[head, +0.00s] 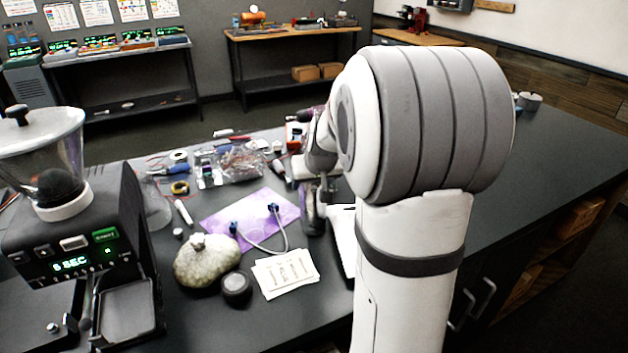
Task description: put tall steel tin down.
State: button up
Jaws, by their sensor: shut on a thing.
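My arm fills the right middle of the head view and hides much of its own end. My gripper (322,190) shows only in part, low over the dark counter, left of my large grey joint. It is shut on a narrow grey upright thing (309,213), which looks like the tall steel tin. The tin is just right of the purple mat (262,208). Its base is partly hidden, so I cannot tell whether it touches the counter.
A grinder (75,245) stands at the left. A lumpy pale sack (207,265), a small dark round tin (236,287) and printed papers (286,273) lie in front of the mat. A cable (262,247) lies across the mat. Tools and parts bags (240,163) clutter behind.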

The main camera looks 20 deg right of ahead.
jog(key=shift+f, duration=0.15)
jog(key=o, duration=1.4)
jog(key=shift+o, duration=0.2)
